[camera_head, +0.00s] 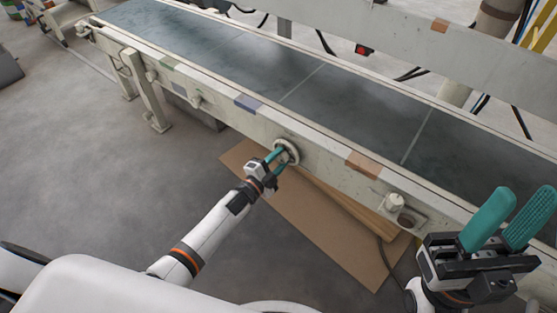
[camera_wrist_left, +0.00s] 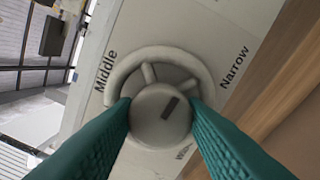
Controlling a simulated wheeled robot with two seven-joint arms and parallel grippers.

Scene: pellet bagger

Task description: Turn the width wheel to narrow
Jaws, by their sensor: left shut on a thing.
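The width wheel (camera_head: 287,151) is a cream round wheel on the side rail of the conveyor. In the left wrist view its rim and spokes (camera_wrist_left: 150,62) show behind a round hub (camera_wrist_left: 158,122). A dark mark on the hub slants to the upper right, roughly towards the label "Narrow" (camera_wrist_left: 235,67). "Middle" (camera_wrist_left: 106,71) is at the left, and "Wide" is partly hidden below the hub. My left gripper (camera_head: 276,160) has its teal fingers on both sides of the hub, shut on it. My right gripper (camera_head: 515,212) is open and empty, fingers pointing up.
The dark conveyor belt (camera_head: 240,59) runs behind the rail. A second knob (camera_head: 396,202) sticks out of the rail further right. A flat cardboard sheet (camera_head: 318,232) and wooden boards lie on the floor below the wheel.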

